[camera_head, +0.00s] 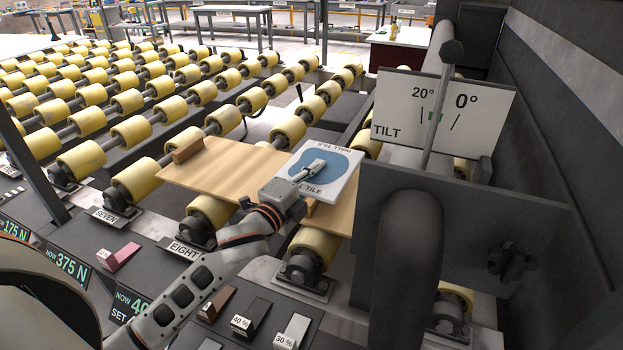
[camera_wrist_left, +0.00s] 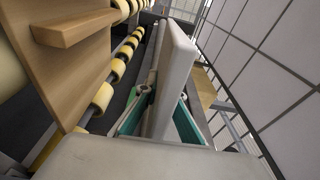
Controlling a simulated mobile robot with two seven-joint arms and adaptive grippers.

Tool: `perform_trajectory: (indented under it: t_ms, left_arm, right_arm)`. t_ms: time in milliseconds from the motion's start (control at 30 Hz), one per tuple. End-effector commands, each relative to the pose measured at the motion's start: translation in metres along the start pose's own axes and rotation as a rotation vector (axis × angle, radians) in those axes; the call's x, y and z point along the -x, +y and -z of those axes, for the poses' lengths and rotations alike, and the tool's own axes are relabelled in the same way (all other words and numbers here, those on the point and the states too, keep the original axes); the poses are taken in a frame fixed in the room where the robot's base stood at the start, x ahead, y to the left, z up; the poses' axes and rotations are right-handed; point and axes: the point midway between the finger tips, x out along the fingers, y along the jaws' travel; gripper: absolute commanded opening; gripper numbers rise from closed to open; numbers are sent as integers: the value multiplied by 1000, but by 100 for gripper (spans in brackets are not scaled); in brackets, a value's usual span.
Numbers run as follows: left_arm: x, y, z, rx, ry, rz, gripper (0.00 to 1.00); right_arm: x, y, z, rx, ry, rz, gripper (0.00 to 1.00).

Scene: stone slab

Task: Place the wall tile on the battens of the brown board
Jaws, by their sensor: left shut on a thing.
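The wall tile (camera_head: 340,166) is a white plate with a blue oval and printed lettering. My left gripper (camera_head: 312,169) is shut on it. In the left wrist view the tile (camera_wrist_left: 174,65) shows edge-on between the teal-padded fingers (camera_wrist_left: 158,118). The brown board (camera_head: 222,170) lies across the rollers, and the tile is over its right part. One batten (camera_head: 187,151) stands at the board's left end, clear of the tile. It also shows in the left wrist view (camera_wrist_left: 75,27). Another batten (camera_head: 309,209) is partly hidden by my gripper and the tile. I cannot tell whether the tile touches it. My right gripper is not in view.
Yellow rollers (camera_head: 133,133) run under and behind the board. A tilt sign (camera_head: 440,112) and a dark upright plate (camera_head: 470,225) with a thick post stand close on the right. A control panel with levers (camera_head: 242,318) lies in front.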

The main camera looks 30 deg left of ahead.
Motion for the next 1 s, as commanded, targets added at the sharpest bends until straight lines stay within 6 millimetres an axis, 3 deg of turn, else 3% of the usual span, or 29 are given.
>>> perform_trajectory:
  t_ms: [33,200,400,533,667,1000]
  left_arm:
    - [-17,-10,-12,-12,-3,7,0]
    - [-56,-41,-49,-21,-27,-1,0]
    - [-81,-70,-80,-20,-56,-9,0]
    - [-86,-75,-89,-19,-65,-12,0]
    - [-87,-57,-91,-16,-67,-17,0]
    - [-86,26,-92,-15,-67,-21,0]
  right_arm:
    - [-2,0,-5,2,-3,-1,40]
    - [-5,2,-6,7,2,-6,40]
    - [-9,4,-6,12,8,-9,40]
    - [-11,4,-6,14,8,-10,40]
    - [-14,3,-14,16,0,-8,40]
    - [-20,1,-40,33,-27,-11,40]
